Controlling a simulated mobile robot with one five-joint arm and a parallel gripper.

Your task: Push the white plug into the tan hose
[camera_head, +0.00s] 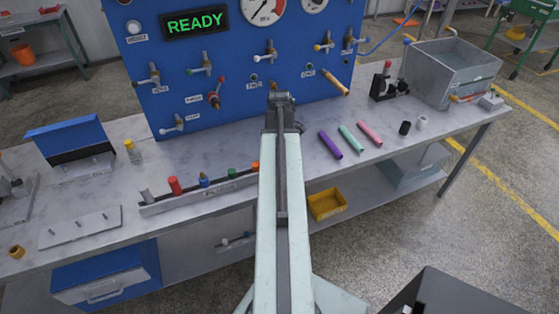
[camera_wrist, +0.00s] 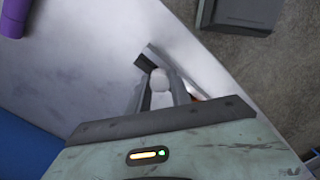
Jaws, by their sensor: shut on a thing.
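The tan hose (camera_head: 335,83) sticks out from the blue panel, its free end pointing down and right over the bench. In the wrist view my gripper (camera_wrist: 159,77) is shut on a small, pale, rounded piece, the white plug (camera_wrist: 160,79). Only its top shows between the jaws; its lower part is hidden. A grey strip lies right beside the jaws, and I cannot tell whether the plug still touches it. In the head view my own arm hides the jaws and the held plug. The hose is not in the wrist view.
A rail (camera_head: 200,197) with several coloured plugs lies along the bench front, left of my arm. Purple (camera_head: 330,145), mint (camera_head: 351,139) and pink (camera_head: 370,133) hose pieces lie to the right.

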